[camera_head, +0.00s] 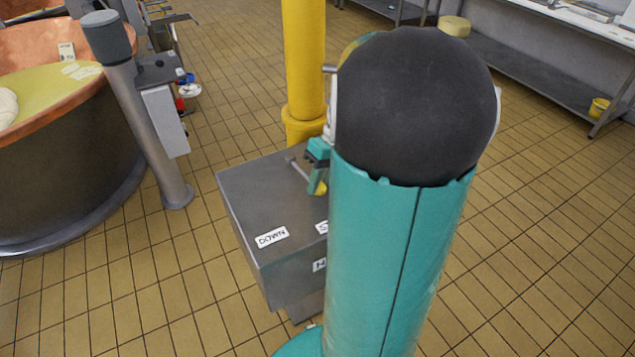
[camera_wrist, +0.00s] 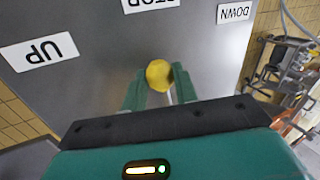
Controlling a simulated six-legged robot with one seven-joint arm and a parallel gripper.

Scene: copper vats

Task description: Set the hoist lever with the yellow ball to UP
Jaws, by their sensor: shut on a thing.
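The hoist lever's yellow ball (camera_wrist: 158,75) sits between the two teal fingers of my gripper (camera_wrist: 160,86) in the wrist view. The fingers are shut on it. The ball is nearest the STOP label (camera_wrist: 150,4), with the UP label (camera_wrist: 38,52) to the left and the DOWN label (camera_wrist: 235,12) to the right. In the head view, my gripper (camera_head: 318,185) is over the grey hoist box (camera_head: 262,195), partly hidden by my arm.
A yellow post (camera_head: 304,60) stands behind the box. A copper vat (camera_head: 70,150) and a grey slanted post (camera_head: 145,130) are at the left. Steel shelving (camera_head: 540,80) runs along the right. Tiled floor is clear around the box.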

